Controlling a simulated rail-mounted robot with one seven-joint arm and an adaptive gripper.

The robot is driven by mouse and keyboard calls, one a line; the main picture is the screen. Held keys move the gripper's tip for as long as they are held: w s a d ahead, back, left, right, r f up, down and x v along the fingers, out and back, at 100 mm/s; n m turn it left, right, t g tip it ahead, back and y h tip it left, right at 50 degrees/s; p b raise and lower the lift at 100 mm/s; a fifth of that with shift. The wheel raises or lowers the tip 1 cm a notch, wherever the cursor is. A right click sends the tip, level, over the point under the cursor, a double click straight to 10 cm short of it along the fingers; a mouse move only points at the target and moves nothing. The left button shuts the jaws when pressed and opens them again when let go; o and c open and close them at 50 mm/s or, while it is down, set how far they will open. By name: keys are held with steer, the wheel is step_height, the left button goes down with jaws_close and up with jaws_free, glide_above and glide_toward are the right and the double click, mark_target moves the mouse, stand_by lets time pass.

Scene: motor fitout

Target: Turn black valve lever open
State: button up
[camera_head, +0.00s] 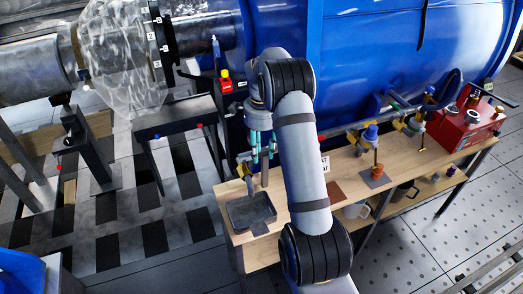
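My gripper (262,152) points down at the left end of the wooden bench, with teal finger parts showing under my wrist. The arm partly covers it, and I cannot tell whether its fingers are open or shut. It is close to a small yellow valve fitting (244,158) beside the blue tank. I cannot clearly make out a black lever on that fitting, or whether the fingers touch anything there. More valve fittings line the tank's front, one with a blue knob (370,132) and one with a yellow body (410,125).
The wooden bench (345,165) bears a dark tray (251,211) at its left end and a red box (467,122) at its right. The big blue tank (375,50) stands close behind. A black stand (176,117) is to the left. Tiled floor (420,240) is clear in front.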

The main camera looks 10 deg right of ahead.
jaws_close()
stand_by(0.6)
